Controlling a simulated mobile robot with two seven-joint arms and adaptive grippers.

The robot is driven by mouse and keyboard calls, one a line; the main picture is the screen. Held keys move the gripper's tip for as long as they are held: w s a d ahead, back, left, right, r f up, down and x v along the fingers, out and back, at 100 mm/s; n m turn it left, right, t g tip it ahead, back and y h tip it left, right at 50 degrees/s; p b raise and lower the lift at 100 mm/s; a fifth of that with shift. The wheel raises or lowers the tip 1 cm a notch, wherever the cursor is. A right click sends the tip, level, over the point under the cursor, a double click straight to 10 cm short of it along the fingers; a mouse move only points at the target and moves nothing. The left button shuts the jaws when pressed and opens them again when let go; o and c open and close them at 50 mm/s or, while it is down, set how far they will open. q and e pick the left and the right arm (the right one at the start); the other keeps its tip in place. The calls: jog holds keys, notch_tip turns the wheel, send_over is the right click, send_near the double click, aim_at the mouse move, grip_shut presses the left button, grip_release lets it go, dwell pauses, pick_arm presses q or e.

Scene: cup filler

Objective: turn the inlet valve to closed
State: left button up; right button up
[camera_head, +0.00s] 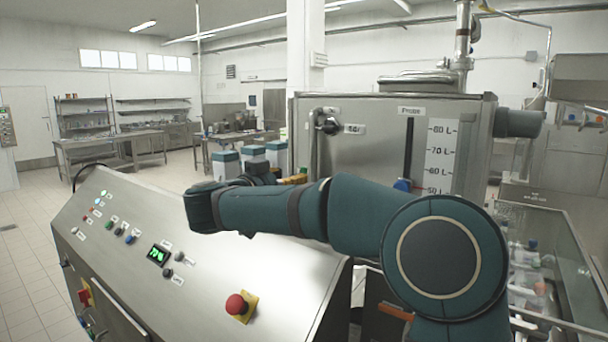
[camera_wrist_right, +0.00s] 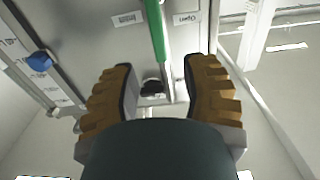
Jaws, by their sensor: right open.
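In the right wrist view, the inlet valve shows as a green lever (camera_wrist_right: 154,30) in front of a steel panel, between two labels; the one on the right reads "Open". My right gripper (camera_wrist_right: 159,66) is open, with its two orange-brown ribbed fingers on either side of the lever's near end. I cannot tell whether either finger touches it. In the head view my right arm crosses in front of the steel tank (camera_head: 375,110) and hides most of the lever's surroundings. My left gripper is out of view.
A sloped control panel (camera_head: 130,225) with a red emergency button (camera_head: 237,304) lies below my right forearm. A glass-sided conveyor (camera_head: 555,265) stands at the right. A blue level marker (camera_wrist_right: 40,61) sits on the tank's scale in the wrist view.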

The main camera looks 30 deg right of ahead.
aim_at(304, 173)
jog(key=x, duration=0.6)
grip_shut()
